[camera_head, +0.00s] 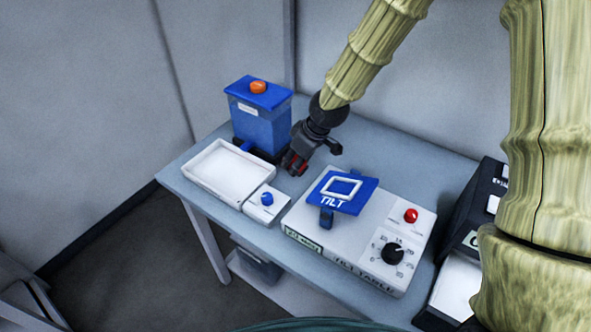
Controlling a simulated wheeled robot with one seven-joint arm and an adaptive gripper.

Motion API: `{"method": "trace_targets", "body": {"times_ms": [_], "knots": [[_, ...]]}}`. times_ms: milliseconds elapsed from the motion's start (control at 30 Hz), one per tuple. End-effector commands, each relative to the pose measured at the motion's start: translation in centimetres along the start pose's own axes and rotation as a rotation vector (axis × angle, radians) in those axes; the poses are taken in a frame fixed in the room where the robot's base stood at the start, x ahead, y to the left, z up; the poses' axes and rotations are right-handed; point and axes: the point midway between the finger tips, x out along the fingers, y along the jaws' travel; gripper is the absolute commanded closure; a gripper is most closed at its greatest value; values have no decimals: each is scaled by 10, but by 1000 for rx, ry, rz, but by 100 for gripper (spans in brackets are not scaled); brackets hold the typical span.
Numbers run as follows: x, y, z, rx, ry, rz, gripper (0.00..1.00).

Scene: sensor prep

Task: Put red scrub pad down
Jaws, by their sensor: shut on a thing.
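My gripper (296,165) is shut on the red scrub pad (302,167), of which only small red parts show between the dark fingers. The fingers point down, just above or at the table surface. I cannot tell whether the pad touches the table. They are between the blue dispenser-like box on the left and the tilt table on the right.
On the grey table (395,150) stand a blue box with an orange knob (262,122), a white shallow tray (197,169), a small white box with a blue knob (266,204), and a tilt table (330,250) with a blue plate (320,201). Black equipment (476,205) is at right.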

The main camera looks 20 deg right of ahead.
Motion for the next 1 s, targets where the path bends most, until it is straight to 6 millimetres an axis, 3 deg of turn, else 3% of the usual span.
{"method": "trace_targets", "body": {"times_ms": [267, 500, 967, 1000], "knots": [[16, 0, 6, -1, -4, -2, 88], [42, 1, 14, -2, -6, -4, 88], [48, 1, 16, -1, -3, -3, 88], [47, 1, 16, -1, -3, -3, 54]]}}
